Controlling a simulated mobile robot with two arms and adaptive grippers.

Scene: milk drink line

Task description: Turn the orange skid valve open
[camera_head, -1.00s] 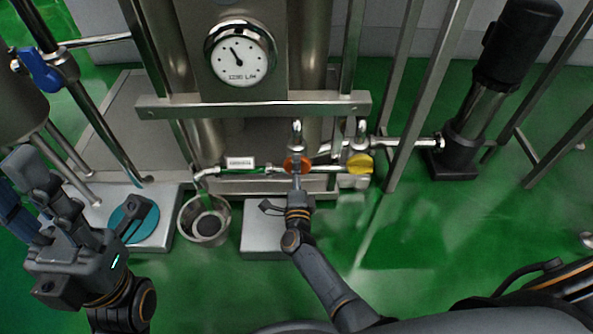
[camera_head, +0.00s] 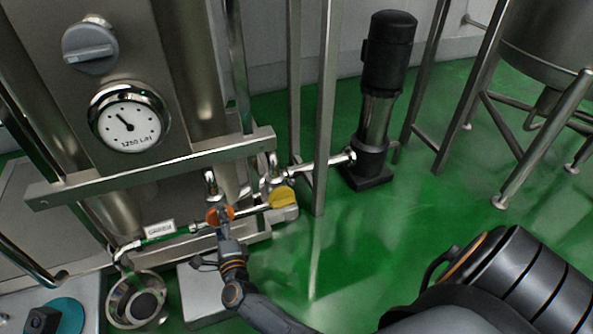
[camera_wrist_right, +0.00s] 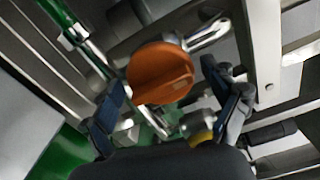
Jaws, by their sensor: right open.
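The orange skid valve handle (camera_head: 222,214) is on the pipe below the gauge panel. In the right wrist view the round orange handle (camera_wrist_right: 160,72) has a raised bar across its face. My right gripper (camera_head: 222,228) is open at the handle. In the wrist view its fingers stand left and right of it, with visible gaps; whether either touches it I cannot tell.
A yellow valve handle (camera_head: 282,197) sits close to the right of the orange one. A steel rail (camera_head: 150,170) crosses above. A bucket (camera_head: 137,300) and grey block (camera_head: 203,290) stand below. A pump (camera_head: 378,110) stands right; green floor is open in front.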

